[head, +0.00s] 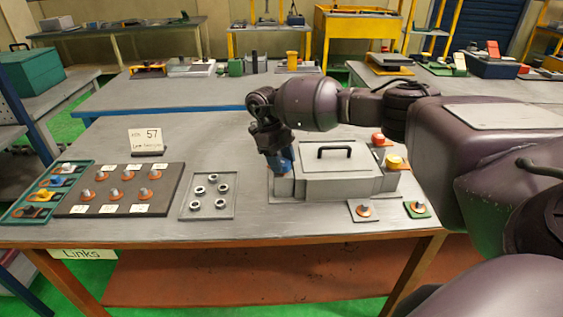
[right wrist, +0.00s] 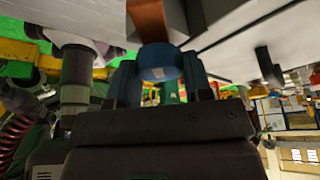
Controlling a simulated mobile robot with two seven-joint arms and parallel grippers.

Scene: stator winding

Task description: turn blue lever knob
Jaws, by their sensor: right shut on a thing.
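The blue knob (right wrist: 160,63) shows in the right wrist view at the end of an orange-brown lever (right wrist: 147,20). My right gripper (right wrist: 160,75) has one finger on each side of the knob and is shut on it. In the head view my right gripper (head: 281,162) points down at the left end of a grey box-shaped machine (head: 340,185) with a black handle on its lid. There the fingers hide most of the knob and lever, so the lever's angle is hard to tell. My left gripper is not in view.
A dark board (head: 117,190) with several small knobs and a tray of rings (head: 208,196) lie left of the machine. A sign (head: 146,140) stands behind them. Red and yellow buttons (head: 393,161) sit at the machine's right. The table's front left strip is clear.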

